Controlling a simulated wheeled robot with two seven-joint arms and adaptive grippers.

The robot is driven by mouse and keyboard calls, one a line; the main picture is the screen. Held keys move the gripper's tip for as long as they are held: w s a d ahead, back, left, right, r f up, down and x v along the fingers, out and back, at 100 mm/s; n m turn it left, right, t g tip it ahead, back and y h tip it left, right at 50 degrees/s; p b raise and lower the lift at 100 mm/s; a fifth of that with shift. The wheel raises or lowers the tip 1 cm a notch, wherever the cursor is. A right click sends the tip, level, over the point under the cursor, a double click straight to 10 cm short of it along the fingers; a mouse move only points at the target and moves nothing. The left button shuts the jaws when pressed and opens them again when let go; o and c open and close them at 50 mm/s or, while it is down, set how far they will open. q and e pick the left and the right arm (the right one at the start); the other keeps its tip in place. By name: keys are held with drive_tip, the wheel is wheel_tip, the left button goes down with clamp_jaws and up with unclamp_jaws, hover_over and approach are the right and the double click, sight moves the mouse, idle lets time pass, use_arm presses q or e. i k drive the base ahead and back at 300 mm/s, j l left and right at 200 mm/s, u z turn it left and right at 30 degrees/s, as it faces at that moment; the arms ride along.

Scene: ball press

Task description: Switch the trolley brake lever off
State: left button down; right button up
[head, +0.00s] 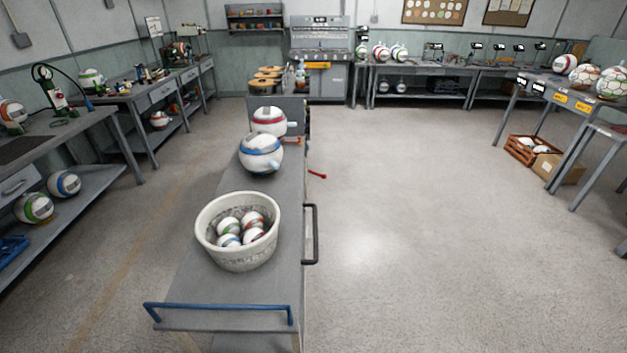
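The grey trolley (275,280) stretches away from me at the middle of the view. A small red lever (317,174) sticks out from the trolley's right side toward its far end, slanting slightly down to the right; it appears to be the brake lever. Its mounting is partly hidden by the trolley. A blue handle bar (220,308) is on the near end, and a black handle (314,234) is on the right side. Neither of my grippers is in view.
On the trolley are a white bucket (240,258) of small balls and two larger balls (260,153) (269,121) with protruding parts. Open floor (420,230) lies to the trolley's right. Workbenches line the left, back and right. A wooden crate (533,151) sits at the right.

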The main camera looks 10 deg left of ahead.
sight(323, 175)
drive_tip(key=l+u, duration=0.3)
drive_tip(key=l, duration=0.2)
drive_tip(key=l+u, duration=0.15)
drive_tip(key=l, duration=0.7)
drive_tip(key=i+l, duration=0.15)
drive_tip(key=l, duration=0.15)
drive_tip(key=i+l+u, duration=0.1)
drive_tip(key=l, duration=0.15)
drive_tip(key=i+l+u, duration=0.1)
drive_tip(key=l, duration=0.2)
drive_tip(key=i+l+u, duration=0.1)
drive_tip(key=i+l, duration=0.45)
drive_tip(key=i+l+u, duration=0.1)
drive_tip(key=i+l, duration=0.15)
drive_tip(key=i, duration=0.3)
drive_tip(key=i+l+u, duration=0.15)
drive_tip(key=i, duration=0.35)
drive_tip(key=l, duration=0.15)
